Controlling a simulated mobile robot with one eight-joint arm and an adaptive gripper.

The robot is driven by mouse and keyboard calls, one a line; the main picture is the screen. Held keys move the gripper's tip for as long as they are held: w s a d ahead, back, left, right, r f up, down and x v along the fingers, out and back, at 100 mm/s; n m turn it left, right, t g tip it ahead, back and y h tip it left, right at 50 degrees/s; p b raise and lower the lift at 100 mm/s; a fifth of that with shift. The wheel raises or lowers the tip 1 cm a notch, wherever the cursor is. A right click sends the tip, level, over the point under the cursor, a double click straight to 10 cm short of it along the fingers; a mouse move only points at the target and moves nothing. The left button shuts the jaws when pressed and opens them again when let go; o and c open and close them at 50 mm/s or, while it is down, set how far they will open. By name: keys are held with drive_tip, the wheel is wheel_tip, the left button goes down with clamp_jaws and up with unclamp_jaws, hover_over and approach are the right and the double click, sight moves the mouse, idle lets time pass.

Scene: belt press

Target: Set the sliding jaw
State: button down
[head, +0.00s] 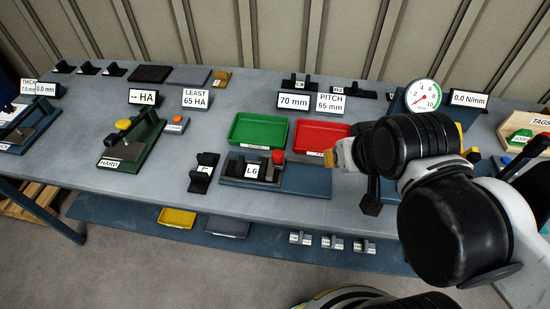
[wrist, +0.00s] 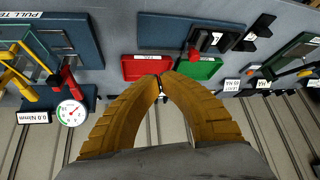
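A blue-grey fixture (head: 305,180) lies near the front edge of the table in the head view. On its left part sit dark and grey blocks, one with an LG label (head: 252,170), and a red knob (head: 278,157). I cannot tell which block is the sliding jaw. In the wrist view the fixture (wrist: 165,32) is at the top, with its red knob (wrist: 193,54) beside the blocks.
A green tray (head: 258,131) and a red tray (head: 320,136) stand behind the fixture. A black piece (head: 203,173) is just left of it. A dial gauge (head: 422,96) is behind my arm. Bare table lies left of the black piece.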

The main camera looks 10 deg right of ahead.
drive_tip(key=c, duration=1.5)
unclamp_jaws()
drive_tip(key=shift+c, duration=0.2)
drive_tip(key=o, duration=0.5)
drive_tip(key=shift+w+a+r, duration=0.15)
drive_tip(key=shift+w+r, duration=0.1)
drive_tip(key=shift+c, duration=0.2)
drive_tip(key=m+g+p, duration=0.1)
drive_tip(key=m+g, duration=0.6)
drive_tip(key=m, duration=0.5)
hover_over(279, 153)
wheel_tip(279, 153, down, 6)
drive_tip(key=shift+w+f+m, duration=0.1)
drive_tip(key=shift+f+m, duration=0.1)
drive_tip(key=shift+m, duration=0.1)
wheel_tip(279, 153, down, 10)
drive_tip(key=b, duration=0.3)
drive_tip(key=shift+f+b, duration=0.25)
drive_tip(key=shift+b, duration=0.15)
